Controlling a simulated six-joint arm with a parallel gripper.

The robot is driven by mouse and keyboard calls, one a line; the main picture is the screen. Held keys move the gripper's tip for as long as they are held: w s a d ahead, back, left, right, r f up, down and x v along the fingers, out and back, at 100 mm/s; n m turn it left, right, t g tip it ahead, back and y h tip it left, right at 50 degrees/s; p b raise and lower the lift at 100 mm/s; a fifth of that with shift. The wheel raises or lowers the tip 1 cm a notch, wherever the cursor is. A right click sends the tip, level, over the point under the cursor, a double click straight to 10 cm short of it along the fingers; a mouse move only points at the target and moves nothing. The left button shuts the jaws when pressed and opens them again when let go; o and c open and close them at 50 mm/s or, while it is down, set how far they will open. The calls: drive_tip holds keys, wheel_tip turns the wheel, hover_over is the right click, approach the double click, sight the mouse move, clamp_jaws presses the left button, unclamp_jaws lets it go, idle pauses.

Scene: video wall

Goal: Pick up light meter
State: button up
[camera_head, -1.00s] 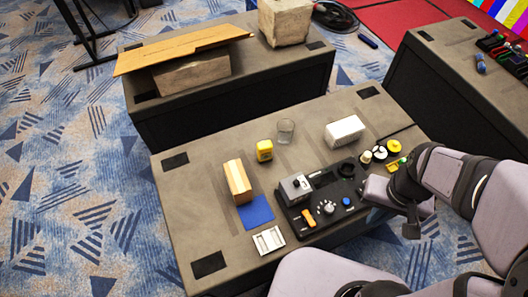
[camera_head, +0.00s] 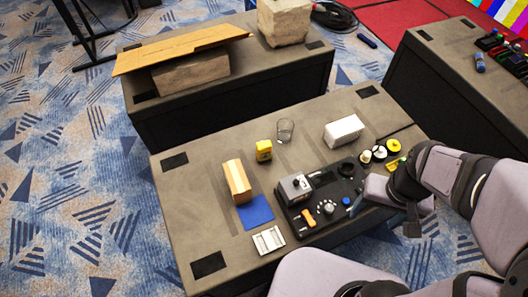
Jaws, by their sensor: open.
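A small yellow boxy device (camera_head: 264,151) with a dark face, which looks like the light meter, stands on the near grey case (camera_head: 205,190). It sits between the glass and the cardboard box, with clear surface around it. My gripper (camera_head: 411,229) is at the right front edge of the same case, beyond the black control panel and well apart from the yellow device. It is open and appears empty; its fingers are small and dark in this view.
A clear glass (camera_head: 285,131), a white block (camera_head: 343,131), a cardboard box (camera_head: 237,181), a blue pad (camera_head: 256,212), a white switch plate (camera_head: 268,240) and a black control panel (camera_head: 320,201) share the case. Yellow and white round pieces (camera_head: 380,152) lie near my arm.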

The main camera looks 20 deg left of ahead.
drive_tip(key=w+a+f+n+t+b, duration=0.35)
drive_tip(key=w+f+n+b, duration=0.25)
drive_tip(key=w+n+b, duration=0.35)
drive_tip(key=w+a+f+n+t+b, duration=0.35)
drive_tip(key=w+f+n+b, duration=0.25)
drive_tip(key=w+n+b, duration=0.3)
drive_tip(key=n+t+y+b, duration=0.4)
drive_tip(key=n+y+b, duration=0.4)
drive_tip(key=n+b, duration=1.65)
hover_over(264, 143)
drive_tip(key=shift+m, duration=0.3)
drive_tip(key=f, duration=0.3)
drive_tip(key=d+f, duration=0.1)
drive_tip(key=f, duration=0.1)
drive_tip(key=shift+f, duration=0.35)
drive_tip(key=shift+s+a+r+n+g+y+b, duration=0.15)
drive_tip(key=shift+a+n+g+y+b, duration=0.2)
drive_tip(key=shift+a+n, duration=0.2)
drive_tip(key=shift+f+b, duration=1.75)
drive_tip(key=shift+f, duration=0.05)
drive_tip(key=shift+f, duration=0.1)
